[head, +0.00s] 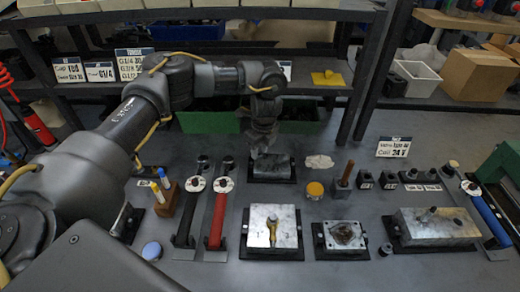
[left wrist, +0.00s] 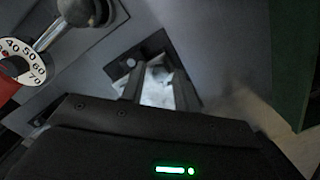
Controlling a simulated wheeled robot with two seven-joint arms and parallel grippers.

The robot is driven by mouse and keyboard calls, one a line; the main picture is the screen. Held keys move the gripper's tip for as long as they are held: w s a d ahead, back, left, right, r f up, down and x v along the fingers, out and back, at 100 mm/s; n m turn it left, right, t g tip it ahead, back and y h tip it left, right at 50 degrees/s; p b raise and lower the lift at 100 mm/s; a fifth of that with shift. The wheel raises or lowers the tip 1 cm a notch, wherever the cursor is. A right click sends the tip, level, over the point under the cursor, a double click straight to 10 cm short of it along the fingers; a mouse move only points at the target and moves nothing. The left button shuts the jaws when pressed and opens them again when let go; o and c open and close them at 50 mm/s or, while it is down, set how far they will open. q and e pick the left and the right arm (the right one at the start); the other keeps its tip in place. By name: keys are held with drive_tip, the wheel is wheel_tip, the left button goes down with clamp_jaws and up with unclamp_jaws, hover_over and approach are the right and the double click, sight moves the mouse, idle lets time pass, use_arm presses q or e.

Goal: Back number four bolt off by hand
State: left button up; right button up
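My left gripper (head: 262,148) reaches in from the left and points down over the back metal valve block (head: 284,170), which sits on a black base. In the left wrist view, its two fingers (left wrist: 155,88) stand apart, with the bright block (left wrist: 157,86) showing between and beyond them. No bolt can be made out between the fingers. Other valve blocks are a square one (head: 286,236) with a yellow-and-dark piece on top, a small one (head: 344,236) with a round opening, and a long one (head: 436,224) with upright bolts. No bolt number is readable. My right gripper is out of view.
Red (head: 218,212) and black (head: 190,212) torque wrenches lie left of the blocks; a blue-handled one (head: 488,214) lies at right. A yellow-lidded tin (head: 315,190), wooden-handled tool (head: 345,174) and small black blocks stand nearby. Shelf posts rise behind.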

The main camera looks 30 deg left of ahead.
use_arm(q)
drive_tip(key=shift+p, duration=0.3)
idle(0.4)
clamp_jaws()
drive_tip(key=n, duration=0.3)
drive_tip(key=shift+n, duration=0.4)
drive_tip(key=n+g, duration=0.1)
drive_tip(key=n, duration=0.4)
drive_tip(key=shift+w, duration=0.1)
drive_tip(key=n, duration=0.7)
drive_tip(key=shift+g+h, duration=0.3)
drive_tip(key=shift+h, duration=0.1)
drive_tip(key=n, duration=0.5)
drive_tip(key=shift+a+n+h, duration=0.1)
drive_tip(key=shift+n+h, duration=0.2)
drive_tip(key=shift+n, duration=0.1)
drive_tip(key=shift+o, duration=1.3)
unclamp_jaws()
